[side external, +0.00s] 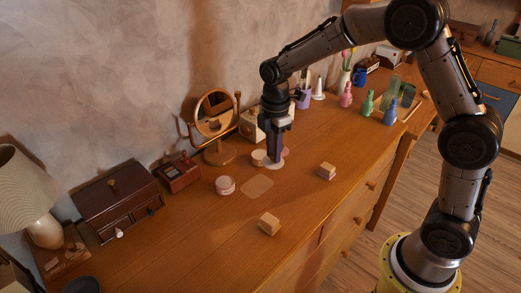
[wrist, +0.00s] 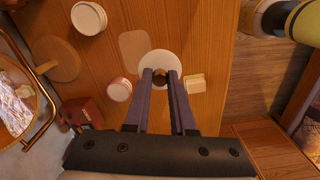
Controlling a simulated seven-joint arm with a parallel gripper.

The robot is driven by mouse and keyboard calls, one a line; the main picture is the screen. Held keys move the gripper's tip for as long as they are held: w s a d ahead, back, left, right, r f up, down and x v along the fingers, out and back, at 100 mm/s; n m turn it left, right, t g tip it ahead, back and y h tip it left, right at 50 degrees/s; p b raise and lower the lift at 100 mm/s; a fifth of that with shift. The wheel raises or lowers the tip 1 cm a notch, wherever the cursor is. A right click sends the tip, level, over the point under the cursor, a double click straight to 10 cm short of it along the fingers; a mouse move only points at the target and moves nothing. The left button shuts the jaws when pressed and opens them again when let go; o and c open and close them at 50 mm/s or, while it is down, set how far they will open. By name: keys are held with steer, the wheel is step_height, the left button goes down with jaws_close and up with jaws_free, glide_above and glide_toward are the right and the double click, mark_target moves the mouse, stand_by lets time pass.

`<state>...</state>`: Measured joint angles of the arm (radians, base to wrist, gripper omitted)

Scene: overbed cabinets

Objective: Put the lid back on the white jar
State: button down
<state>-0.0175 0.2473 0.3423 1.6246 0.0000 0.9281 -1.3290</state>
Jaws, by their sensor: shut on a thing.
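My gripper (wrist: 160,76) points down over the wooden top, its fingers closed around the dark brown knob (wrist: 160,75) of a round white lid (wrist: 158,58). In the side view the gripper (side external: 275,160) is low, with the pale lid (side external: 274,166) under its fingertips. I cannot tell whether the lid touches the surface. A white round jar (wrist: 88,18) stands upright, apart from the lid, at the upper left of the wrist view.
A smaller pinkish jar (wrist: 119,89) stands close beside the lid. A flat pale patch (wrist: 133,42) lies between lid and white jar. Wooden blocks (side external: 269,223) (side external: 326,171) lie nearer the front edge. A mirror (side external: 215,118) and red-brown box (side external: 179,173) stand at the back.

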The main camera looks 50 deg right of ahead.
steer(key=shift+s+r, duration=0.3)
steer(key=shift+s, duration=0.4)
steer(key=shift+r+m, duration=0.3)
steer(key=shift+r, duration=0.05)
steer(key=shift+m, duration=0.6)
steer(key=w, duration=0.1)
steer(key=w+r, duration=0.1)
steer(key=w, duration=0.1)
steer(key=shift+w+d+r, duration=0.2)
steer(key=shift+w+d, duration=0.1)
steer(key=shift+w, duration=0.05)
steer(key=w+d+f+m, duration=0.25)
steer(key=w+d, duration=0.25)
steer(key=w, duration=0.4)
steer(key=shift+m, duration=0.35)
steer(key=shift+w+d+f, duration=0.2)
steer(key=shift+d+f, duration=0.15)
steer(key=shift+f, duration=1.1)
steer(key=shift+w+d+f, duration=0.15)
steer(key=shift+d+f, duration=0.25)
steer(key=shift+f, duration=1)
steer(key=shift+w+d+f, duration=0.2)
steer(key=shift+d+f, duration=0.15)
steer(key=shift+f, duration=1.1)
steer(key=shift+f, duration=0.15)
